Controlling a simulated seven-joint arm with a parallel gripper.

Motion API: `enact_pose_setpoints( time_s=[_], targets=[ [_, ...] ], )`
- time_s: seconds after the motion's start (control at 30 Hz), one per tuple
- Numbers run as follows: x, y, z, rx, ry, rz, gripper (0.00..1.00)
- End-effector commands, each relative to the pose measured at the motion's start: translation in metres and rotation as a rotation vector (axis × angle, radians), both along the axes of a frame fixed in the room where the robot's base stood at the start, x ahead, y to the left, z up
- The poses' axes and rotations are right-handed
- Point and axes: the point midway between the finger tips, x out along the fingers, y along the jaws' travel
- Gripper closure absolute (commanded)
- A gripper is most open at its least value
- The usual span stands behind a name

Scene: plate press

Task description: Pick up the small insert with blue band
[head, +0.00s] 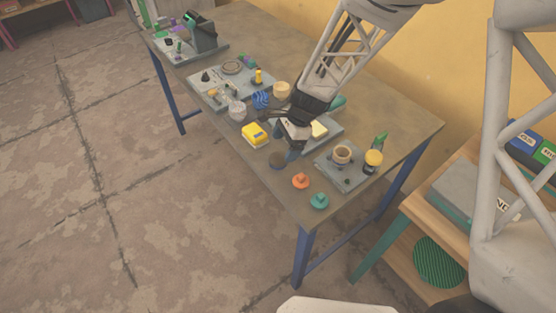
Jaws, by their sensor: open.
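My gripper (290,154) is open and points down over the front part of the workbench. Just left of its fingers, a small dark round piece (276,160) with a brownish top and a dark bluish rim sits near the table's front edge. It may be the insert with the blue band, but it is too small to be sure. I cannot tell whether the fingers touch it. An orange knobbed piece (300,181) and a teal knobbed piece (319,201) stand to the right of it, along the front edge.
A yellow box (255,135) stands left of the gripper. A blue ribbed piece (261,100) and pale cups lie farther back. A grey plate (333,178) with a ring-shaped part is at the right. A dark machine (203,35) stands at the far end of the workbench (395,138).

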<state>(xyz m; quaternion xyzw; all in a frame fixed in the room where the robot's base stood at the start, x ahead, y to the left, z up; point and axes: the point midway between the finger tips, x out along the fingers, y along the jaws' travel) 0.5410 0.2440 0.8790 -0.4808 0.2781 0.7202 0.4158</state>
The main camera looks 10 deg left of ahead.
Motion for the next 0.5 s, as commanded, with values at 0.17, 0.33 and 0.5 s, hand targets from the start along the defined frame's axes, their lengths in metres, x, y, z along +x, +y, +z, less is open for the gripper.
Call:
enact_pose_setpoints(
  time_s=[0.17,0.33,0.5],
  targets=[
    [-0.0003,0.0007,-0.0019,0.0,-0.001,0.0,0.11],
    [-0.0004,0.0006,-0.002,0.0,-0.001,0.0,0.11],
    [-0.0024,0.0029,-0.0086,0.0,0.0,0.001,0.11]
  ],
)
